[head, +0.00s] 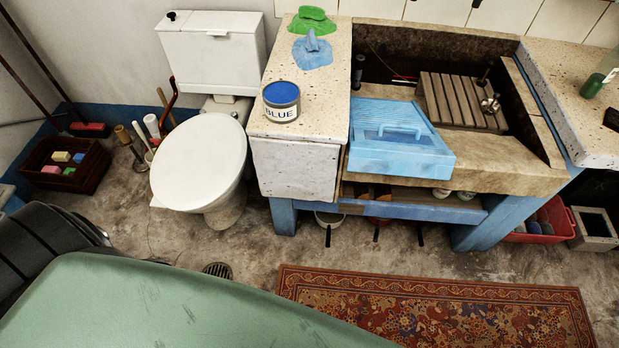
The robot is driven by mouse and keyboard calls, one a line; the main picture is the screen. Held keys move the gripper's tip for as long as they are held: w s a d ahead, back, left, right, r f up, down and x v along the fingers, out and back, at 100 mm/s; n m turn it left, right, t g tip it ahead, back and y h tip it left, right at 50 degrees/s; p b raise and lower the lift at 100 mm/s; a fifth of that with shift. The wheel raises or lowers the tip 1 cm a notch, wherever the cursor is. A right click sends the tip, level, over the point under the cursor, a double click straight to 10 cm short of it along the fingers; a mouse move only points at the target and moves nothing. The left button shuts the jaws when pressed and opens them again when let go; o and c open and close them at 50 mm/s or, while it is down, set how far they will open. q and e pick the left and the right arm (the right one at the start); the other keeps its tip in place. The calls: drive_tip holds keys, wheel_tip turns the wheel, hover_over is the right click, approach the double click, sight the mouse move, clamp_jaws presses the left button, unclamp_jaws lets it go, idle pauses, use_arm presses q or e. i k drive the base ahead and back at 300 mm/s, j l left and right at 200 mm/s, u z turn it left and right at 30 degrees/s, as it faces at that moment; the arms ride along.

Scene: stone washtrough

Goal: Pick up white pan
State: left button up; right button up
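A white pan (328,217) shows below the stone washtrough (470,180), under the blue frame (400,208) that carries the trough. Only part of its pale rim and side shows, and a dark handle points toward the front. The blue frame covers its upper part, so I cannot tell what it rests on. A red pan-like thing (377,221) sits to its right, also with a dark handle. A third dark handle is further right. Neither of my grippers is in view.
A toilet (200,160) stands left of the trough. A blue paint tin (281,100) stands on the speckled counter (325,85). A blue box with a handle (395,135) lies across the trough's front edge. A patterned rug (430,308) and a drain (217,270) are on the floor before it.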

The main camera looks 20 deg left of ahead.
sight(328, 221)
drive_tip(key=u, duration=0.6)
drive_tip(key=l+u, duration=0.4)
drive_tip(key=l, duration=0.2)
drive_tip(key=l+u, duration=0.35)
drive_tip(key=l, duration=0.3)
drive_tip(key=u, duration=0.45)
drive_tip(key=j+u, duration=0.1)
drive_tip(key=u, duration=0.3)
drive_tip(key=i+u, duration=0.1)
drive_tip(key=u, duration=0.35)
drive_tip(key=k+l+z, duration=0.1)
drive_tip(key=z, duration=1.4)
drive_tip(key=j, duration=0.1)
